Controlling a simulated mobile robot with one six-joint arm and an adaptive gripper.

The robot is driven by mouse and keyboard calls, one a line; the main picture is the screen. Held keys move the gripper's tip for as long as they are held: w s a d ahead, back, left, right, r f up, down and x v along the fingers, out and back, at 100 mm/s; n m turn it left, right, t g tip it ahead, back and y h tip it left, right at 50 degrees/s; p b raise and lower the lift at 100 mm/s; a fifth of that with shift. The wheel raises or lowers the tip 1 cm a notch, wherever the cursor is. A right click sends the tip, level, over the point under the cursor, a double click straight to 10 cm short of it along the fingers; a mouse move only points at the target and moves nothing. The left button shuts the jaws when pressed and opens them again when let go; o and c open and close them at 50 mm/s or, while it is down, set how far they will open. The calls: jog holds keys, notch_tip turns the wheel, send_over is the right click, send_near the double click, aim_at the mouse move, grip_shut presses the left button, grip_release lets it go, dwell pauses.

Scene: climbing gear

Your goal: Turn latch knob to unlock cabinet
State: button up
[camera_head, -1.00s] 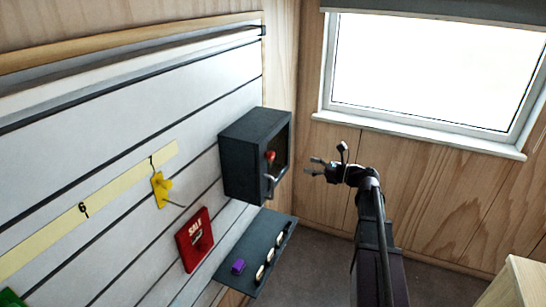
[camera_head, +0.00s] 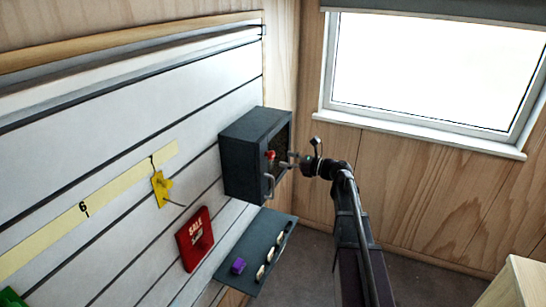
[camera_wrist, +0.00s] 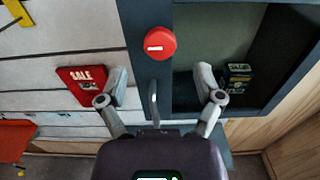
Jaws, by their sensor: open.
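The dark cabinet (camera_head: 245,158) is mounted on the white slatted wall. Its red round latch knob (camera_head: 271,155) sits on the front frame; in the wrist view the red knob (camera_wrist: 160,44) has a white mark lying about level. A grey bar handle (camera_wrist: 154,101) is below the knob. My gripper (camera_head: 287,160) is open at the cabinet front, close to the knob. In the wrist view its fingers (camera_wrist: 161,84) are spread either side of the handle, with the knob above them. I see no contact with the knob.
A shelf (camera_head: 243,274) below the cabinet holds a purple item (camera_head: 238,266) and several small light items. A red SALE sign (camera_head: 195,239) and a yellow hold (camera_head: 161,189) are on the wall. A dark box (camera_wrist: 237,76) shows behind the cabinet front.

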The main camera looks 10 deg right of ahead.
aim_at(273, 156)
jog(key=shift+x, duration=2.6)
jog(key=c, duration=1.2)
